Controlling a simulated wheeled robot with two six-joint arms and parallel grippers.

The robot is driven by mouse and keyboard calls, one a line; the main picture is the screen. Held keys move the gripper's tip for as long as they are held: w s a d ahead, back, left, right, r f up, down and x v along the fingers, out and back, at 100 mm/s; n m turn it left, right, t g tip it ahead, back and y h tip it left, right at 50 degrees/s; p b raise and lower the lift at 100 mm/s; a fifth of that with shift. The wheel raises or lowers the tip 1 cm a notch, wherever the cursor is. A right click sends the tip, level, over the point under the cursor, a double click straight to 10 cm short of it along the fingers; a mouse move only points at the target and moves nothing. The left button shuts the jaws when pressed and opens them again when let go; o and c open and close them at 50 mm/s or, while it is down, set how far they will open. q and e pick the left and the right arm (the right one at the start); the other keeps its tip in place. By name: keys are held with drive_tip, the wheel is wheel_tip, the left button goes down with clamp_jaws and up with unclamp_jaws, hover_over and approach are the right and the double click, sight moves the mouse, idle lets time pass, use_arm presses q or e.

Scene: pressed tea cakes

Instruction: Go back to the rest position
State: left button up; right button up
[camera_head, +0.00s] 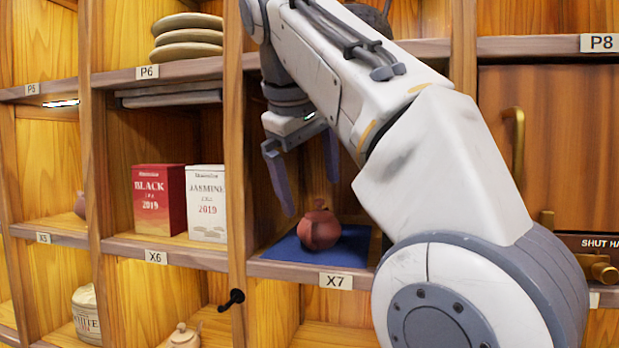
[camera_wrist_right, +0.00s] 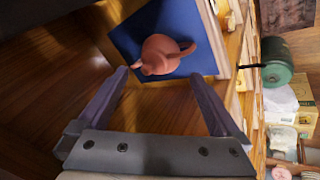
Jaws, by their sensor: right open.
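My right gripper (camera_head: 308,178) is open and empty. It is at compartment X7, with its fingers spread above and around the level of a small reddish-brown clay teapot (camera_head: 319,229). The teapot stands upright on a blue mat (camera_head: 287,248) on the X7 shelf. In the right wrist view the teapot (camera_wrist_right: 160,55) lies beyond the open fingertips (camera_wrist_right: 160,80), apart from them, on the blue mat (camera_wrist_right: 130,38). My right arm covers the right part of X7 in the head view. My left gripper is not in view.
A red box (camera_head: 158,200) and a white box (camera_head: 206,203) stand in X6. Stacked round cakes (camera_head: 188,36) lie on the P6 shelf. Wooden dividers border X7. A black knob (camera_head: 236,296) sticks out below. A brass-handled door (camera_head: 548,150) is at right.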

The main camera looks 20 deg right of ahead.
drive_tip(key=shift+s+a+r, duration=0.15)
drive_tip(key=shift+s+r, duration=0.05)
drive_tip(key=shift+r, duration=0.15)
idle(0.3)
